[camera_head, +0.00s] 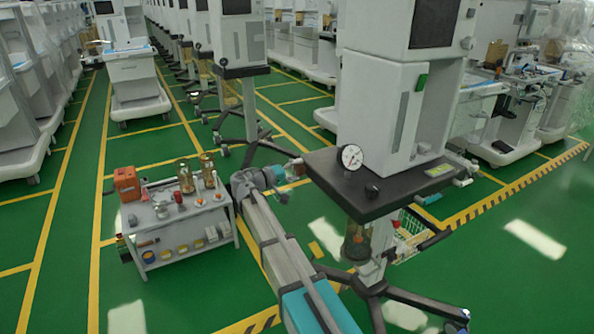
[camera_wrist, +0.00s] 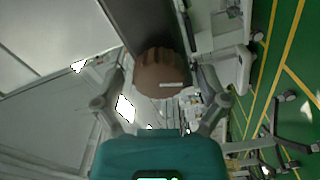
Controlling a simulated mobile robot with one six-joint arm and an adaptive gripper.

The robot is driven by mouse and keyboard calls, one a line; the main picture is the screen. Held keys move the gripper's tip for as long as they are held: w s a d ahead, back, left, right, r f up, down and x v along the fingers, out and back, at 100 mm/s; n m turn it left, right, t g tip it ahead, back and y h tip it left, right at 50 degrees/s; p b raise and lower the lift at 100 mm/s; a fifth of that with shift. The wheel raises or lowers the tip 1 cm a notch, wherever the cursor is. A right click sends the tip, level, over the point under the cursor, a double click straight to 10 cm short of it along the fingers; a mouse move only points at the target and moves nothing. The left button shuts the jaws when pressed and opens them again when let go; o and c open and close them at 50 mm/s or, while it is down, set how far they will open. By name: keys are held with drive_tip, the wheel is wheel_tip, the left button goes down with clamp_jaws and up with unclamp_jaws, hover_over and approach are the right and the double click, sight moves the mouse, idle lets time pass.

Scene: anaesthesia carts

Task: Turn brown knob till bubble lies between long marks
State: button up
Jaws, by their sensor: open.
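The brown knob (camera_wrist: 160,66) has a scalloped edge and a short white line on its face. It is in the upper middle of the wrist view. My gripper (camera_wrist: 158,80) is open, with one finger on each side of the knob; I cannot tell whether either finger touches it. In the head view my gripper (camera_head: 287,173) is at the left edge of the cart's dark top (camera_head: 322,171). I cannot make out a bubble or long marks in either view.
A round white dial (camera_head: 351,157) and a black knob (camera_head: 372,190) are on the cart's dark top, right of my gripper. A grey workbench (camera_head: 160,252) with bottles and small parts stands at left. Green floor lies between the rows of carts.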

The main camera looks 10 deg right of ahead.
drive_tip(key=shift+a, duration=0.15)
drive_tip(key=v, duration=1.1)
drive_tip(key=shift+a, duration=0.35)
drive_tip(key=shift+s, duration=0.2)
drive_tip(key=s+d+f+g+y, duration=0.5)
drive_tip(key=s+d+f+y, duration=0.6)
drive_tip(key=s+d+f, duration=0.45)
drive_tip(key=s+a+f+y, duration=0.2)
drive_tip(key=s+a+y, duration=0.3)
drive_tip(key=s, duration=0.5)
wheel_tip(320, 180, up, 26)
drive_tip(key=d+y+p, duration=0.1)
drive_tip(key=p, duration=2.6)
drive_tip(key=shift+r+g, duration=0.25)
drive_tip(key=shift+g, duration=0.05)
drive_tip(key=shift+d+f, duration=0.1)
drive_tip(key=shift+f, duration=0.05)
